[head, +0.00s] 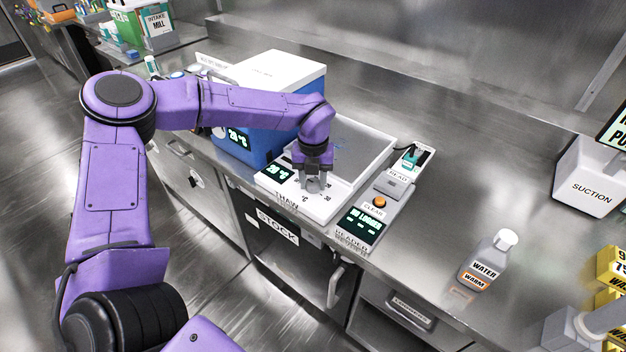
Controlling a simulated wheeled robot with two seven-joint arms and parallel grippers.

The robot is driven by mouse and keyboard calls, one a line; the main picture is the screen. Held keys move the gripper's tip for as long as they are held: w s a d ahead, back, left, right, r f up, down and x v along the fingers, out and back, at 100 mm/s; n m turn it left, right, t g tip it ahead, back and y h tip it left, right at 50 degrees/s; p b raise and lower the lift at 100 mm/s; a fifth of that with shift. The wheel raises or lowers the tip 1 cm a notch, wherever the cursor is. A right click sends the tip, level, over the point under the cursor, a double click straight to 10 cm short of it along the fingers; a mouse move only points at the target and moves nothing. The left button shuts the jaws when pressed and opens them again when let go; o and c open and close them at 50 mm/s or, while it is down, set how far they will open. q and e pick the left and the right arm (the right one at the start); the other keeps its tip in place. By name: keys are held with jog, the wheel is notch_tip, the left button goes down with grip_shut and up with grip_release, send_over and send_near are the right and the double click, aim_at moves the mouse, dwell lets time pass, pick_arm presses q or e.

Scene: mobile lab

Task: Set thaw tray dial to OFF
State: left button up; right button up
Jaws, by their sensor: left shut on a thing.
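The thaw tray (382,155) is a white and grey shallow tray on the steel counter, with a sloped front panel lettered THAW. Its small green display (278,172) sits at the panel's left. My left gripper (313,186) points down at the panel and is shut on the thaw tray dial, which its fingers mostly hide. Dial marks, among them a 30 and °C, show around the fingers. The dial's pointer and its setting cannot be made out. My right gripper is not in view.
A blue box with a white lid (283,72) stands behind my left forearm. A reader (365,222) with an orange button is right of the tray. A WATER bottle (487,262) and a SUCTION unit (590,178) stand farther right. Bare counter lies between.

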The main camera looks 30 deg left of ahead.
aim_at(312, 182)
pick_arm(q)
jog(key=o, duration=1.1)
jog(key=shift+c, duration=0.2)
notch_tip(312, 182, up, 11)
jog(key=b, duration=0.1)
jog(key=shift+f, duration=0.2)
jog(key=shift+a, duration=0.1)
